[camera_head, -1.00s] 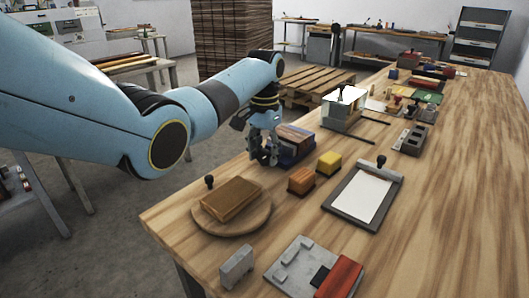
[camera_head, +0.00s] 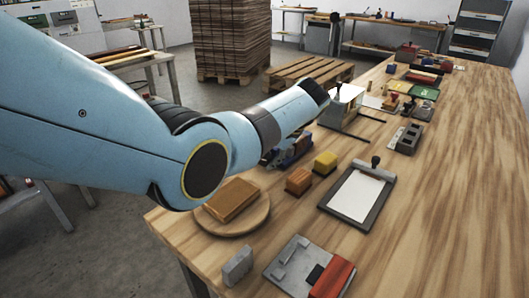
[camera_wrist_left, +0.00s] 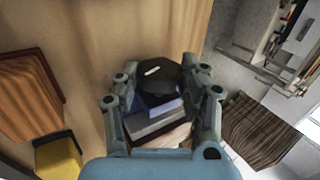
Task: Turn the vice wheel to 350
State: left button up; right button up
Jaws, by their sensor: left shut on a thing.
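The black vice wheel (camera_wrist_left: 158,72), with a pale mark on its face, shows in the left wrist view. Behind it are the blue and grey parts of the vice (camera_wrist_left: 153,114). My left gripper (camera_wrist_left: 161,80) has its two fingers on opposite sides of the wheel and is shut on it. In the head view the vice (camera_head: 289,151) stands near the table's left edge, partly covered by my left arm; the wheel and the gripper are mostly hidden there. I cannot read any number on the wheel. My right gripper is in neither view.
An orange-brown block (camera_head: 299,181) and a yellow block (camera_head: 325,163) stand close to the vice. A round wooden board (camera_head: 262,217), a clipboard (camera_head: 334,208) and a small grey block (camera_head: 237,266) lie nearer. The table's right side is clear.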

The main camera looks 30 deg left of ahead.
pick_arm(q)
jog(key=shift+d+y, duration=0.1)
jog(key=shift+y, duration=0.5)
jog(key=o, duration=1.2)
jog(key=v, duration=1.2)
jog(key=shift+s+d+f, duration=0.1)
